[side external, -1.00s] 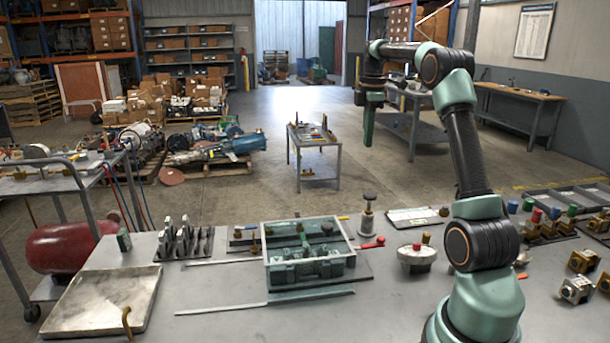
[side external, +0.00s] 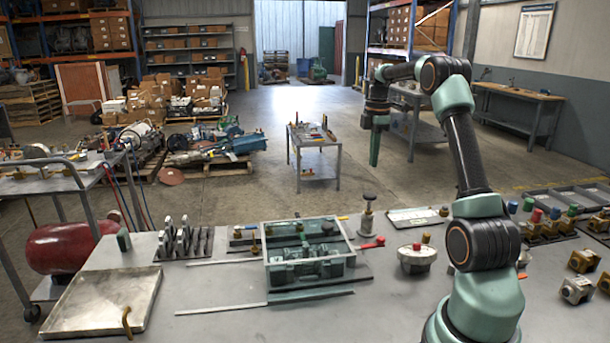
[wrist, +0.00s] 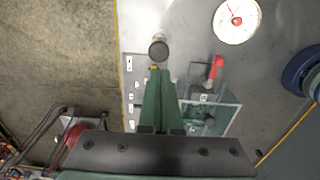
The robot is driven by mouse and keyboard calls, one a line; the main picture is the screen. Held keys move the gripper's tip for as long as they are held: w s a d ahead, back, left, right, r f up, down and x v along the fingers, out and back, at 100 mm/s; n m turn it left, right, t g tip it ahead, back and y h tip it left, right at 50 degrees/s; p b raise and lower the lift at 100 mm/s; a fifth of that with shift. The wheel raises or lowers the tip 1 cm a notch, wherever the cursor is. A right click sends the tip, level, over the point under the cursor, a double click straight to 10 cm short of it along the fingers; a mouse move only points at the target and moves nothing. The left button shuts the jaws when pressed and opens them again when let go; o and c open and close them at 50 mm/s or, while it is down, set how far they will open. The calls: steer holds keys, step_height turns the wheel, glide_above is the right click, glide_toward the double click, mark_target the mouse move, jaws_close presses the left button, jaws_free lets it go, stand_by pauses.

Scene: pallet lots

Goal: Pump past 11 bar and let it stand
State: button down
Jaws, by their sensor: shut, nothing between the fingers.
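A small upright post with a dark round knob (side external: 368,198) stands at the back edge of the bench; it looks like a pump plunger. It also shows in the wrist view (wrist: 158,50), just beyond my fingertips. A red-handled lever (side external: 373,243) lies near the post's foot. My gripper (side external: 375,163) is shut and empty, raised above the bench and clear of the knob.
An open-topped box with green parts (side external: 310,272) stands mid-bench, left of the lever. A shallow tray (side external: 100,302) lies at left, a slotted rack (side external: 185,243) behind it. Several valve blocks (side external: 575,290) crowd the right. The front middle bench is mostly clear.

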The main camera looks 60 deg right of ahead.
mark_target(370, 195)
step_height(370, 195, down, 9)
steer(key=shift+r, duration=0.15)
stand_by(0.4)
steer(key=shift+f, duration=1.9)
step_height(370, 195, up, 15)
steer(key=shift+f, duration=0.15)
